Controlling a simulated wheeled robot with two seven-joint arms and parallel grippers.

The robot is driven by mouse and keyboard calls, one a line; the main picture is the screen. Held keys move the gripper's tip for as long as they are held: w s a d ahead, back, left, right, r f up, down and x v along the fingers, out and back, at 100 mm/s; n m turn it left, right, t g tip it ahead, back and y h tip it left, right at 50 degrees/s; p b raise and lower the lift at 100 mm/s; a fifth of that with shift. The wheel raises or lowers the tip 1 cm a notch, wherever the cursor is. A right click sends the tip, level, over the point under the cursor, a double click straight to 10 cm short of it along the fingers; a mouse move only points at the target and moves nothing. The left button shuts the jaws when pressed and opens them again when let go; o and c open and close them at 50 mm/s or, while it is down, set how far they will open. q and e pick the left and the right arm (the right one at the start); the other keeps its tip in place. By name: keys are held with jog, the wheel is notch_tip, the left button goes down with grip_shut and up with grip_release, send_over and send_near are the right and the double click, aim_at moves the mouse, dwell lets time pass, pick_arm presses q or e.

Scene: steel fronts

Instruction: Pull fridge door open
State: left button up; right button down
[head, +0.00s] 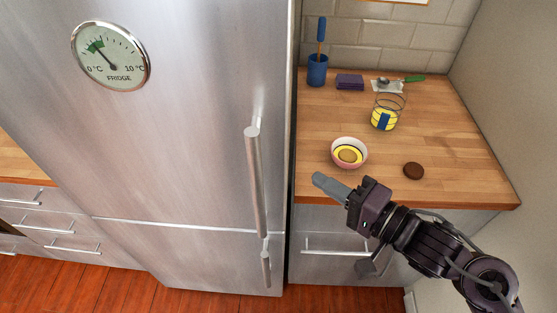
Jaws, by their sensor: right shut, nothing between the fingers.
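The steel fridge door (180,130) fills the left and middle of the head view. A round dial marked FRIDGE (110,55) is on its upper left part. Its long vertical bar handle (255,182) is near the door's right edge. The door looks closed, flush with the lower front. My right gripper (317,180) is shut and empty. It is to the right of the handle, apart from it in the picture, in front of the counter's front edge. My left gripper is not in view.
A wooden counter (460,175) right of the fridge bears a bowl (349,153), a brown disc (413,171), a glass jar (386,112) and a blue cup (317,70). A lower door (190,255) has a short handle (266,268). Red floor (110,295) is clear in front.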

aim_at(271, 165)
jog(key=shift+w+a+r+g+y+p, duration=0.3)
jog(key=shift+w+a, duration=0.2)
jog(key=shift+a, duration=1.1)
jog(key=shift+w+a+r+g+y+p, duration=0.15)
jog(key=shift+w+a+r+y+p, duration=0.25)
jog(key=shift+a, duration=1.25)
jog(key=shift+w+a+r+g+y+p, duration=0.35)
jog(key=shift+w+a, duration=0.2)
jog(key=shift+a, duration=1.05)
jog(key=shift+s, duration=0.1)
